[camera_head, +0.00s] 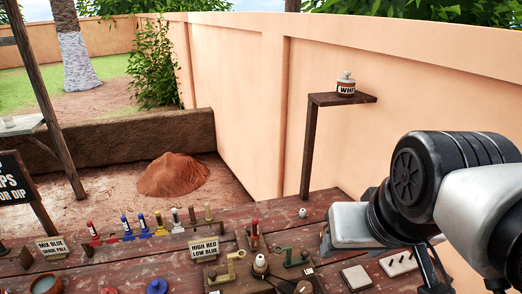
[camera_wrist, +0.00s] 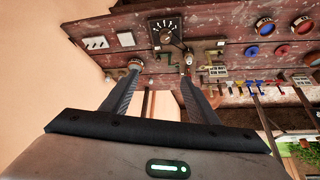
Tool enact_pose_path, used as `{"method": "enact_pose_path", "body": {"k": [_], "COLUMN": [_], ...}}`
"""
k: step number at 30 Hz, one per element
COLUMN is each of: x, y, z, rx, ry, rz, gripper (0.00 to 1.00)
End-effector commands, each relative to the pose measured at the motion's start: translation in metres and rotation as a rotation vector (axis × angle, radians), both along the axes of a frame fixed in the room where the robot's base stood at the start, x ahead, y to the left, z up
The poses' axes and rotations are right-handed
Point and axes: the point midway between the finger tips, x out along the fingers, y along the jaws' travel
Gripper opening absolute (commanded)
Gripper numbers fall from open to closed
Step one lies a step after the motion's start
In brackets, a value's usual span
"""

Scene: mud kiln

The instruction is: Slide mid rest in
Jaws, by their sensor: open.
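No part is labelled as the mid rest, so I cannot tell it for certain. A green bracket (camera_head: 290,257) and a yellow bracket (camera_head: 228,268) lie low on the worktable, either side of a white-topped knob (camera_head: 260,265). In the wrist view, the green bracket (camera_wrist: 166,55) shows beyond the gap between my fingers, and the yellow bracket (camera_wrist: 209,47) is just right of it. My gripper (camera_wrist: 160,76) is open and empty, with its fingers pointing toward the table.
A dark dial panel (camera_wrist: 167,30) lies on the table. Pale socket plates (camera_head: 399,262) are on the right. A "HIGH RED LOW BLUE" sign (camera_head: 205,249) and several coloured pegs stand left.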

Motion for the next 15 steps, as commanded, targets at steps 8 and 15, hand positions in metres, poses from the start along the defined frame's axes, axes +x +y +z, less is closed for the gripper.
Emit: {"method": "enact_pose_path", "body": {"k": [8,15], "x": [0.003,0.067], "y": [0.001,0.013], "z": [0.002,0.033], "rx": [0.002,0.041], "ry": [0.002,0.071], "rz": [-0.001,-0.051], "gripper": [0.4,0.4]}}
